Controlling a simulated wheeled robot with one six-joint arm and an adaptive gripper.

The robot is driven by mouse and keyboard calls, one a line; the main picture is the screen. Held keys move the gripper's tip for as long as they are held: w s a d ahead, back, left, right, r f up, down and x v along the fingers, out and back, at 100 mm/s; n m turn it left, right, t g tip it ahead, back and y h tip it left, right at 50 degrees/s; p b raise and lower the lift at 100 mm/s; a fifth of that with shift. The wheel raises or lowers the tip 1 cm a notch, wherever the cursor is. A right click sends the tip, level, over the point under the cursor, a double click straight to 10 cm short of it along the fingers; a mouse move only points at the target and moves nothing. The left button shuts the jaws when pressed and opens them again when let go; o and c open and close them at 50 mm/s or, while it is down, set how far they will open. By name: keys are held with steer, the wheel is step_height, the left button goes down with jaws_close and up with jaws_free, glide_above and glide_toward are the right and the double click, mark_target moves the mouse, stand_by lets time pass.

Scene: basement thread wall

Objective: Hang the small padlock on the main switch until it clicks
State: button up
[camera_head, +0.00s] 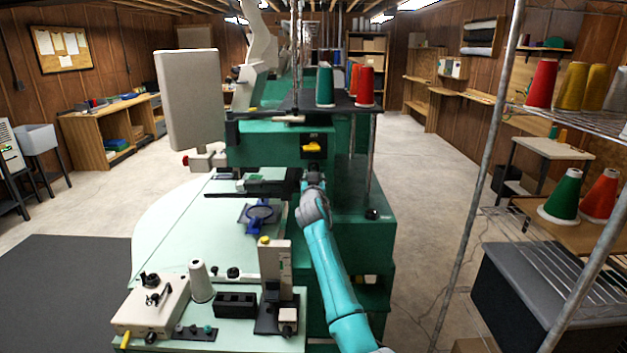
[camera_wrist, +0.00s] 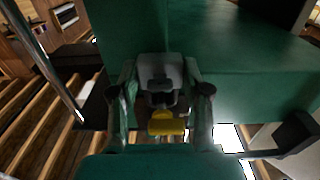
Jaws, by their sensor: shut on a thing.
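The main switch (camera_head: 313,146) is a black box with a yellow part on the green machine's front. My gripper (camera_head: 313,180) is just below it in the head view, at the end of my teal arm. In the wrist view my gripper (camera_wrist: 160,90) has a finger on each side of a small cluster. The cluster has a grey block, a dark piece and a yellow body, which I take as the small padlock (camera_wrist: 167,124). I cannot tell where padlock and switch part, or whether they touch. The padlock is not distinct in the head view.
The green machine (camera_head: 360,230) fills the space ahead. A pale table (camera_head: 180,235) with a blue hoop (camera_head: 260,213) lies to its left. A metal rack with thread cones (camera_head: 572,86) stands at right. Open concrete floor lies between machine and rack.

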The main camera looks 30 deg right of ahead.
steer(key=shift+f, duration=0.25)
stand_by(0.7)
steer(key=o, duration=1.2)
steer(key=v, duration=1.2)
steer(key=shift+w, duration=0.1)
